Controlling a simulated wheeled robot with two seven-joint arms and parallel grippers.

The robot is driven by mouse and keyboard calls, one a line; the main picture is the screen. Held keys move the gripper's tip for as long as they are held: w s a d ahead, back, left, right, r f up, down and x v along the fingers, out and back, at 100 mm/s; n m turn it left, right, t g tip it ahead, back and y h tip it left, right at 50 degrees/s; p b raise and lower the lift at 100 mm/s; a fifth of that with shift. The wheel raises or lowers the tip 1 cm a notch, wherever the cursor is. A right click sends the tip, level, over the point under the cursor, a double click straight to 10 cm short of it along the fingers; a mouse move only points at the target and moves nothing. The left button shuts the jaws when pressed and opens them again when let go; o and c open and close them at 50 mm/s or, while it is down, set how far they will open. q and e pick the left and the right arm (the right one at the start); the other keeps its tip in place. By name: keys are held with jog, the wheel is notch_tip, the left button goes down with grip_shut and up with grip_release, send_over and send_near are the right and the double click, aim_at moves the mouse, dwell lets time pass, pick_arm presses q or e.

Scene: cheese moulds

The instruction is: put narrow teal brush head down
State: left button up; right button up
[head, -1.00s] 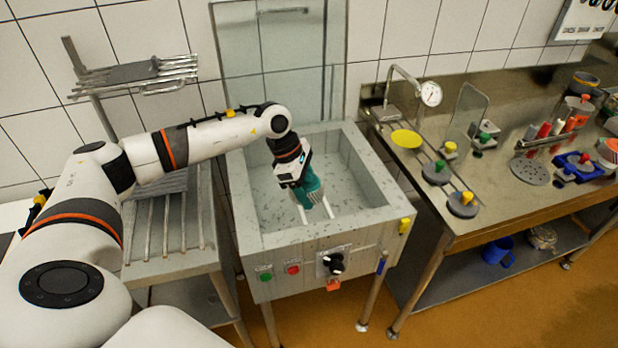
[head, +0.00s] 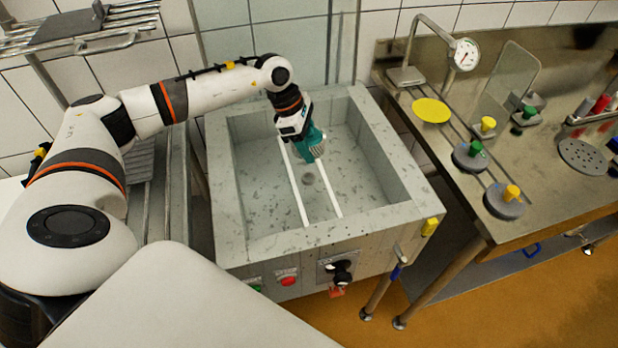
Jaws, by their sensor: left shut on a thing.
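My left gripper (head: 302,131) reaches down into the grey stone basin (head: 232,215) near its back. It is shut on the teal brush (head: 313,142), of which a teal body and pale bristles show below the jaws. The brush is tilted, bristles pointing down and to the right. It hangs over the two white rails (head: 296,190) that run along the basin floor; I cannot tell whether it touches them. The part of the brush inside the jaws is hidden. My right gripper is not in view.
A steel bench (head: 455,180) on the right carries a yellow disc (head: 431,110), knobbed weights and a gauge (head: 465,56). A wire rack (head: 100,42) hangs at upper left.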

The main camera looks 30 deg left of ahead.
pick_arm(q)
jog(key=p, duration=0.1)
send_over(314, 179)
jog(key=a, duration=0.2)
jog(key=f, duration=0.5)
jog(key=shift+d+f, duration=0.25)
jog(key=shift+f, duration=0.1)
notch_tip(314, 179, down, 4)
jog(key=shift+f+p, duration=0.25)
jog(key=shift+p, duration=0.25)
jog(key=shift+f, duration=0.1)
jog(key=shift+f, duration=0.15)
jog(key=o, duration=0.7)
jog(key=shift+b, duration=0.3)
jog(key=shift+c, duration=0.2)
jog(key=o, duration=0.4)
jog(key=shift+o, duration=0.2)
